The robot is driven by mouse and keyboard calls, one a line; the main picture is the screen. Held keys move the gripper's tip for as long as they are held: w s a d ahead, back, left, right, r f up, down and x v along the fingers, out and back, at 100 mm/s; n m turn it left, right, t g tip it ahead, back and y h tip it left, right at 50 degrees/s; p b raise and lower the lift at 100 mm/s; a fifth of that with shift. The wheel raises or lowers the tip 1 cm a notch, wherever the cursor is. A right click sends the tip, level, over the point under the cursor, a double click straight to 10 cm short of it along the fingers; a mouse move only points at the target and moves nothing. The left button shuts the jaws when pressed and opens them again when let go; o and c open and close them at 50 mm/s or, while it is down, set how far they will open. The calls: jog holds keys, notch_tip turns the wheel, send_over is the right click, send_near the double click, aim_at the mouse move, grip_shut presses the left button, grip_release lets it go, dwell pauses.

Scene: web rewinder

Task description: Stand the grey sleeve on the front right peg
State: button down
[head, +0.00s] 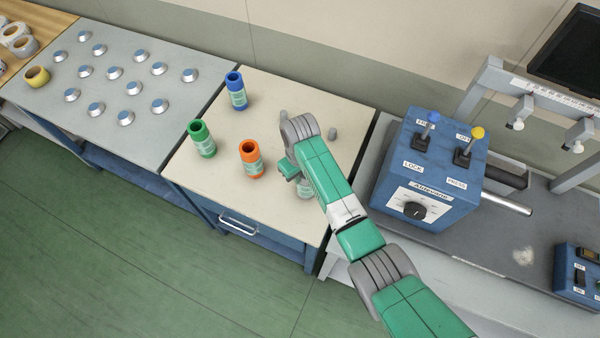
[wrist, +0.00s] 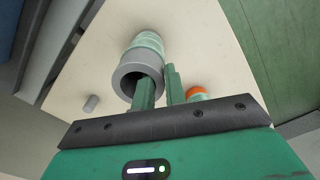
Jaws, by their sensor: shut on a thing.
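The grey sleeve (wrist: 128,72), with a pale green label band, is at my gripper (wrist: 160,84) in the wrist view. One finger is inside its open mouth and the other is outside, so the jaws are shut on its wall. In the head view my arm hides most of the sleeve (head: 304,191), near the front right of the cream tabletop. The front right peg is not visible. I cannot tell whether the sleeve is around it or above it. A bare grey peg (head: 332,133) stands farther back, and also shows in the wrist view (wrist: 91,103).
An orange sleeve (head: 251,160) stands just left of my gripper. A green sleeve (head: 202,140) and a blue sleeve (head: 236,92) stand farther left. A blue control box (head: 425,165) with levers is to the right. A grey table (head: 110,70) with several metal discs is at left.

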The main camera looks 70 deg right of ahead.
jog(key=c, duration=1.4)
grip_release()
jog(key=shift+f, duration=0.1)
jog(key=shift+o, duration=0.2)
notch_tip(320, 180, up, 8)
jog(key=shift+f+p, duration=0.1)
jog(key=shift+p, duration=0.35)
